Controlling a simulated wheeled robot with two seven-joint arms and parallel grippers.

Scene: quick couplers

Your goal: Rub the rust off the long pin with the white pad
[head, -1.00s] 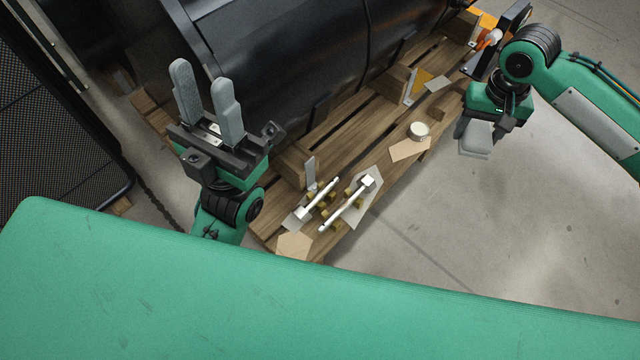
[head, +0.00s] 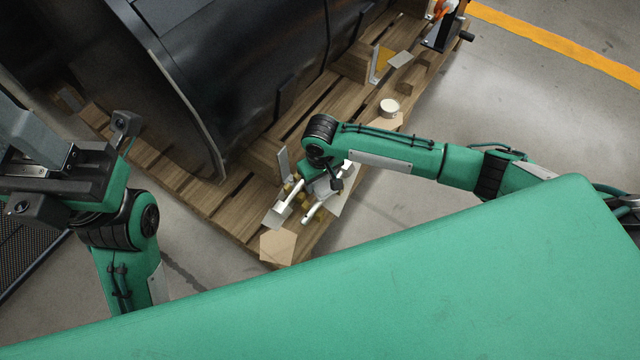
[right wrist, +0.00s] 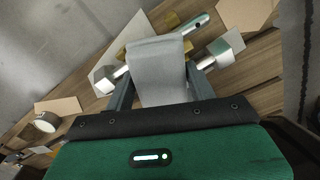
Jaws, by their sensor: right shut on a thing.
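My right gripper (head: 324,186) is down over the two pins at the pallet's corner. In the right wrist view its jaws (right wrist: 160,68) are shut on the pale grey-white pad (right wrist: 158,75). The long pin (right wrist: 197,23) runs behind the pad, with its metal head (right wrist: 108,80) showing at left; its middle is hidden. In the head view the long pin's lower end (head: 313,212) shows below my gripper. I cannot tell whether pad and pin touch, and no rust is clear. My left gripper (head: 25,140) is at the left edge, partly cut off, open and empty.
The shorter pin's head (right wrist: 222,50) lies right of the pad. A metal bracket (head: 283,165) stands beside the pins. A large black drum (head: 230,70) fills the back.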

